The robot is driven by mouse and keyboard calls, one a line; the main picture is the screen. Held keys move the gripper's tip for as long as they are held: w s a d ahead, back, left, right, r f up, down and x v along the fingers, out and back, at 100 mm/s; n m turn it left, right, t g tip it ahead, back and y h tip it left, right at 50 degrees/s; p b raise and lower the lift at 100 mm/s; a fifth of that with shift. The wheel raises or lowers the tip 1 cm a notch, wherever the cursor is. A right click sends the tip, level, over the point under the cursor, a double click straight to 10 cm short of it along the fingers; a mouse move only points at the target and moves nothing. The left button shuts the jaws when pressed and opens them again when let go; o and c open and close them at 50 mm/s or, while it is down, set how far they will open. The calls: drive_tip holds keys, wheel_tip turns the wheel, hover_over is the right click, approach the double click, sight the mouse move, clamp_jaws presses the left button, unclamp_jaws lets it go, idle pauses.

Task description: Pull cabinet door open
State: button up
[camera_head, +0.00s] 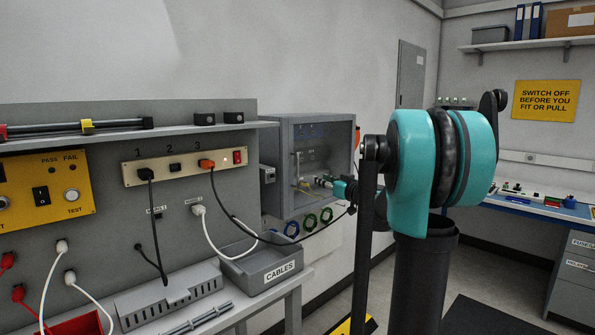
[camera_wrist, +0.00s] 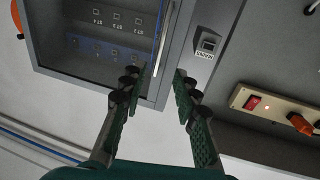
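The grey wall cabinet (camera_head: 340,130) has a door with a clear pane and looks shut in the head view. Its pale, upright bar handle (camera_head: 298,166) is on the door's left side. In the wrist view the cabinet (camera_wrist: 50,60) is at the upper left, with the handle (camera_wrist: 163,35) near the door's edge. My gripper (camera_head: 322,182) is in front of the door, right of the handle in the head view. In the wrist view my gripper (camera_wrist: 158,78) is open and empty, its fingers apart below the handle's near end. I cannot tell whether they touch the door.
A mains switch (camera_wrist: 207,45) is beside the cabinet. A socket strip (camera_head: 185,166) with plugged cables and a grey cables bin (camera_head: 270,268) are to the left. Coloured rings (camera_head: 310,222) hang below the cabinet. A bench (camera_head: 535,205) is at the far right.

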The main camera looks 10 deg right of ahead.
hover_over(298, 186)
drive_tip(key=shift+w, duration=0.3)
drive_tip(key=shift+c, duration=0.6)
clamp_jaws()
